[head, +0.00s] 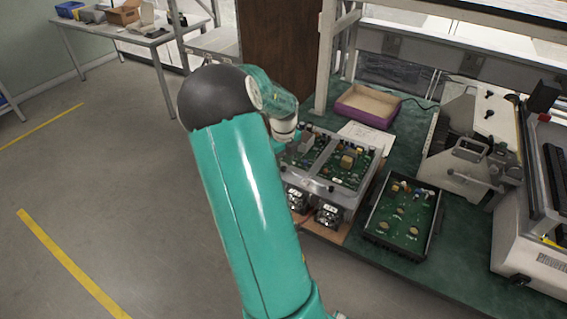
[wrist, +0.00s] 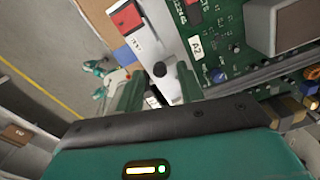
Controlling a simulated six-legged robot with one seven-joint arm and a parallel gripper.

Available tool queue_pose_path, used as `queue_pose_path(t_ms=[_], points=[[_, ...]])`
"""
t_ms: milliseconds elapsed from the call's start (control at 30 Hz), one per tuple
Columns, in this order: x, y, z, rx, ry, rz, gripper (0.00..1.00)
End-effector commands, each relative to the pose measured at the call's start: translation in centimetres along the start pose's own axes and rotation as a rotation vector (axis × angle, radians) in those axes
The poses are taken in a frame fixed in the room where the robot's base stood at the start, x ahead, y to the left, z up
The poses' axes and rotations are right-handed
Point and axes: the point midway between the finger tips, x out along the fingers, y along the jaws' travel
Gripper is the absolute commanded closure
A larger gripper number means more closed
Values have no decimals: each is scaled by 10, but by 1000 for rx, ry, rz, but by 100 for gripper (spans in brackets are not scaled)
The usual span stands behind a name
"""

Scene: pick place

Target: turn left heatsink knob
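A grey-framed unit (head: 352,203) with green circuit boards stands on the bench in the head view. In the wrist view, a small black knob (wrist: 159,69) sits on a pale grey metal part (wrist: 170,30) beside a green board (wrist: 222,50). My gripper (wrist: 158,88) is open, with one dark green finger on each side of the knob in the picture. Both fingers look apart from the knob; I cannot tell their depth relative to it. In the head view my arm hides the fingers and the left side of the unit.
A black tray with a green board (head: 405,213) lies right of the unit. A purple box (head: 367,105) and white paper (head: 367,138) lie behind it. A large grey machine (head: 470,150) stands at the right. The floor (head: 110,190) at the left is clear.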

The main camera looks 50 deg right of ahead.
Motion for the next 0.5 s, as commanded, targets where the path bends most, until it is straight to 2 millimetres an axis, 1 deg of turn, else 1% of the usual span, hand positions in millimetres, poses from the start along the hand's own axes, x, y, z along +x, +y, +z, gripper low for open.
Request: queue_pose_path(t_ms=[100,333,467,500], points=[[5,0,0,0,0,0,62],[5,0,0,-1,-1,0,62],[5,0,0,-1,-1,-1,88],[5,0,0,-1,-1,-1,96]])
